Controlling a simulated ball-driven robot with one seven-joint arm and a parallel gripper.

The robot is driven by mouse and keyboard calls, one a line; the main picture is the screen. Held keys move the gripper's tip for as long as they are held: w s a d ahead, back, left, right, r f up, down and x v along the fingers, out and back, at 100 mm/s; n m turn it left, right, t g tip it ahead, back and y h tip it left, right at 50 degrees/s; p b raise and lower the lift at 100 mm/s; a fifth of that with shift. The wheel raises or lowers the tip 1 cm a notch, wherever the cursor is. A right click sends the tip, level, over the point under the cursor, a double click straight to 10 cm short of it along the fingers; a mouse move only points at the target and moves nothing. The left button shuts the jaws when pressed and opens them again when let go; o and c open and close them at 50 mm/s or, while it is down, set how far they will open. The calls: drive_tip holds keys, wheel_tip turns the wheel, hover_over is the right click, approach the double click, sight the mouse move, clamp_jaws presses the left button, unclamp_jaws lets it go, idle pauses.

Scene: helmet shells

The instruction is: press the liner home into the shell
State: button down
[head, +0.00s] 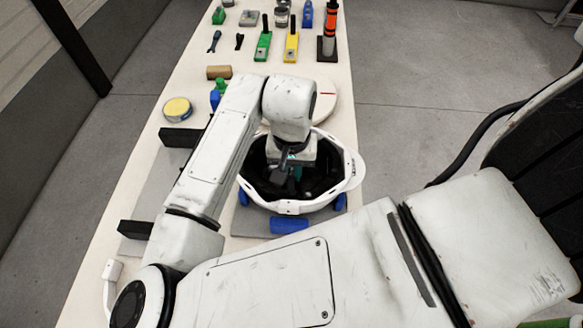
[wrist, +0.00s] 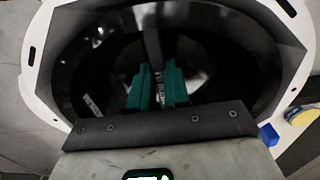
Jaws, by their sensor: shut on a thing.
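The white helmet shell (head: 290,207) lies open side up on blue supports in the head view, and its pale rim (wrist: 30,70) surrounds the wrist view. The black liner (head: 258,178) is inside the shell; its dark inner side fills the middle of the wrist view (wrist: 225,65). My gripper (wrist: 158,68) reaches down into the bowl, its teal fingers shut on a dark part of the liner, near a grey strip that runs up from between them. My wrist hides part of the liner, and I cannot tell how deep it sits.
Blue supports (head: 289,225) show around the shell. Black blocks (head: 180,138) stand to its left. The bench's left strip is mostly clear.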

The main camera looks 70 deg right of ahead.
sight(292, 173)
drive_tip(key=shift+f, duration=0.15)
drive_tip(key=c, duration=1.1)
unclamp_jaws()
wheel_tip(292, 173, up, 12)
drive_tip(key=shift+r, duration=0.2)
drive_tip(key=shift+f, duration=0.1)
